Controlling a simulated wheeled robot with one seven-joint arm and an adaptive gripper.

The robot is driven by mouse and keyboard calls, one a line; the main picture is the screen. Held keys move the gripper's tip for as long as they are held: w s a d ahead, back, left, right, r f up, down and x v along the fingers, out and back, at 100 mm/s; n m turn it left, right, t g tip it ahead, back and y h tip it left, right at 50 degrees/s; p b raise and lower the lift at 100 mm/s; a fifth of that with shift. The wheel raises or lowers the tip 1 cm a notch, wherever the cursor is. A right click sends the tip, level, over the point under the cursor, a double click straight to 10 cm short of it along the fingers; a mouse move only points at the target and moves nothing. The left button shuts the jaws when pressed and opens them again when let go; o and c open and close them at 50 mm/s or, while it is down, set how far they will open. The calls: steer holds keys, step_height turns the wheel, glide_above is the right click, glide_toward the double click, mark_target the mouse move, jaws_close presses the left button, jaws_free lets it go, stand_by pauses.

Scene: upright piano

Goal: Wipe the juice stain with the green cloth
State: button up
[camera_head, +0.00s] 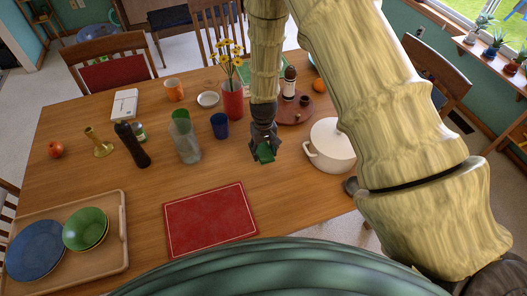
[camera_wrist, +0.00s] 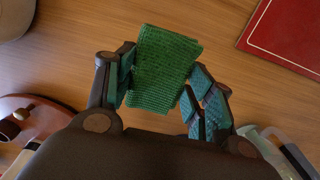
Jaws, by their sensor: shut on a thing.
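My gripper (camera_head: 263,143) is above the wooden table near its middle, pointing down. It is shut on the green cloth (camera_head: 266,154), which hangs between the fingertips. In the wrist view the cloth (camera_wrist: 165,65) is a folded, knitted-looking rectangle between the fingers, with bare wood beyond it. The cloth appears to be held above the tabletop; the exact gap is hard to tell. I cannot make out a juice stain in either view.
A white pot (camera_head: 331,147) stands close to the right of my gripper. A blue cup (camera_head: 220,126), a clear vase (camera_head: 185,143) and a red flower vase (camera_head: 232,101) stand to the left. A red placemat (camera_head: 211,220) lies in front; bare table (camera_head: 285,185) lies between.

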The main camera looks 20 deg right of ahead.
step_height(320, 180, up, 2)
steer(key=shift+s+r+p, duration=0.15)
steer(key=shift+p, duration=0.25)
stand_by(0.3)
